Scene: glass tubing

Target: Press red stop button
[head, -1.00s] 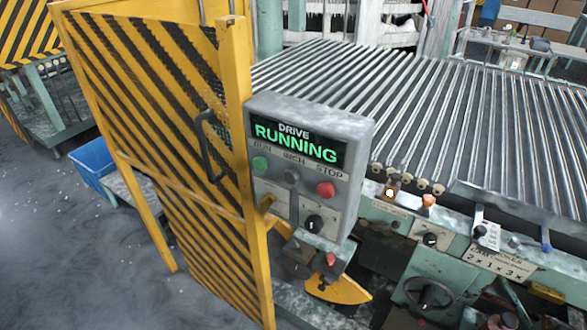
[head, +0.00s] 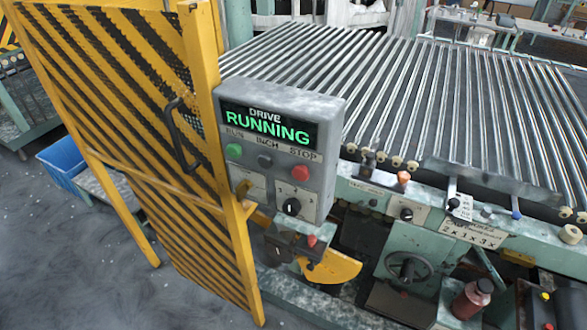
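The red stop button (head: 300,173) sits on the right of the grey control box (head: 330,150), under the word STOP. A green button (head: 233,151) sits under RUN, and a dark button (head: 265,161) sits under INCH. A black rotary knob (head: 291,207) is below the stop button. Neither of my grippers shows in the head view.
A yellow and black striped mesh gate (head: 110,110) with a dark handle stands left of the box. A roller conveyor (head: 420,100) runs behind and right. Another red knob (head: 311,241) is below the box. A blue bin (head: 62,165) stands on the floor at left.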

